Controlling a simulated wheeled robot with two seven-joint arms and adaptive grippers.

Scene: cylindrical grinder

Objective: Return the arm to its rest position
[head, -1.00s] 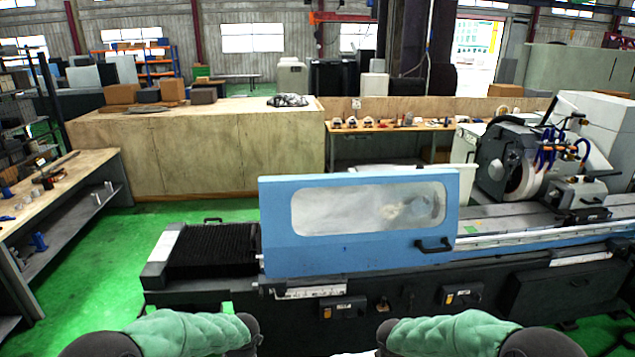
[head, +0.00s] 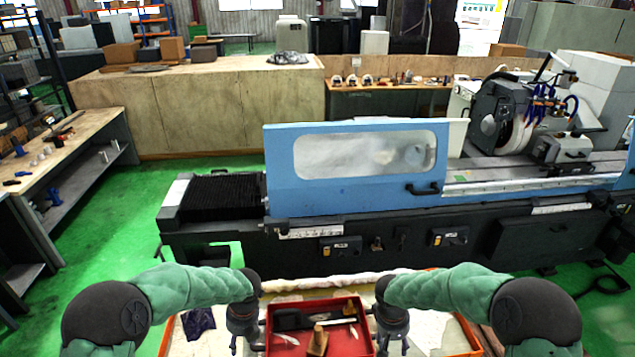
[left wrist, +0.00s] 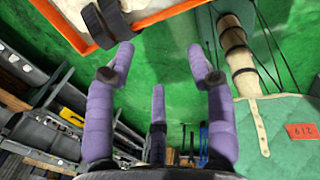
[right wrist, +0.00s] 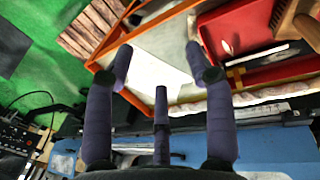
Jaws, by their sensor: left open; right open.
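Both of my green-sleeved arms reach in from the lower corners of the head view. My left gripper (left wrist: 160,62) has its purple fingers spread and empty in the left wrist view, with green floor behind them. My right gripper (right wrist: 158,62) also has its fingers spread and empty, with a white sheet on an orange-rimmed surface beyond them. In the head view the two wrists bend down on either side of a red tray (head: 318,306). Whether either one touches the tray I cannot tell.
The red tray holds a wooden-handled brush and dark tools, on an orange-edged cart (head: 166,335). The blue-doored grinder (head: 350,195) stands just beyond. A wooden workbench (head: 70,135) is at left. Green floor (head: 130,215) is open between bench and grinder.

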